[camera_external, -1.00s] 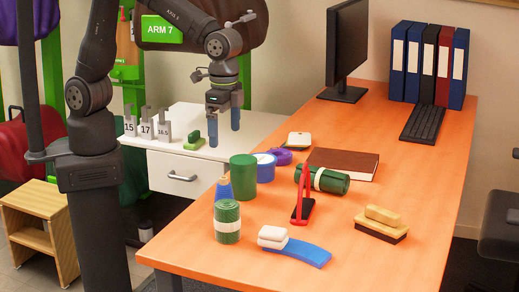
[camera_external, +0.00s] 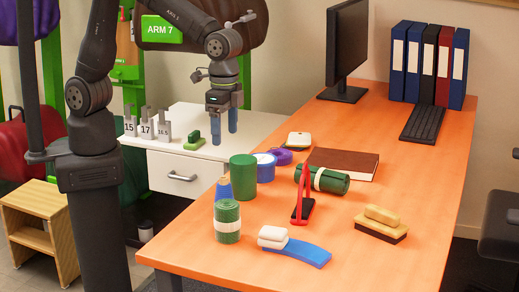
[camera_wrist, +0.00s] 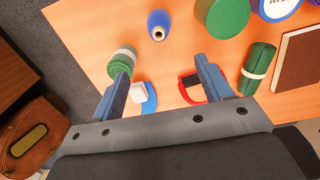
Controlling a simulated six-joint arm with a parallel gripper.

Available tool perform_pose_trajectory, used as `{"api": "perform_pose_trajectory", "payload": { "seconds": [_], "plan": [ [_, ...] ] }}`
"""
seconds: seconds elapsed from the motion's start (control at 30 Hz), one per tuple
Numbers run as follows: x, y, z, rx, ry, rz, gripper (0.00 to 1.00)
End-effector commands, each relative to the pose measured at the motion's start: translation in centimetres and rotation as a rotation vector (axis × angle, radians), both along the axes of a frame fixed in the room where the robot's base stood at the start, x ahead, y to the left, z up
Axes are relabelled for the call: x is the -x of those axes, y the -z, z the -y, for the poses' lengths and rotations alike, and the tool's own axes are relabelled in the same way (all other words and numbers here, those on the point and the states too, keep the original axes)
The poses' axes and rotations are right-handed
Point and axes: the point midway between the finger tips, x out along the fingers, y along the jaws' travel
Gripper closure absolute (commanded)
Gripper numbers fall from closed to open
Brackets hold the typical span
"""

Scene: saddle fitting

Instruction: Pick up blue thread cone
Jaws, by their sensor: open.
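The blue thread cone (camera_external: 223,187) stands upright on the orange desk, between the green cylinder behind it and the green roll in front. Its lower part is hidden by the roll in the external view. In the wrist view the blue thread cone (camera_wrist: 158,25) shows whole from above, near the top centre, with a pale tip. My gripper (camera_external: 223,126) is open and empty, raised above the desk's left side and the white cabinet. In the wrist view its fingers (camera_wrist: 158,80) are wide apart, and the cone shows beyond them.
Close to the cone are a green cylinder (camera_external: 243,177) and a banded green roll (camera_external: 227,222). A blue-rimmed round tin (camera_external: 264,168), a lying green roll (camera_external: 322,180), a red-framed item (camera_external: 302,205) and a brush (camera_external: 381,223) are on the desk. The desk's front right is clear.

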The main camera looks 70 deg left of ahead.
Motion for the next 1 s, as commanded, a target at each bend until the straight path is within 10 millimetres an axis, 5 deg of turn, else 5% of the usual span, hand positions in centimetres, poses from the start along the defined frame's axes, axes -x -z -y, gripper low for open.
{"api": "perform_pose_trajectory", "payload": {
  "seconds": [0.23,0.6,0.77,1.0],
  "plan": [
    [0.1,0.1,0.0,0.0,0.092,0.0,0.28],
    [0.5,0.3,0.1,0.0,0.666,0.0,0.28],
    [0.6,0.5,0.1,0.0,0.775,0.0,0.28],
    [0.7,4.4,0.0,-0.004,0.788,-0.006,0.28]
  ]
}}
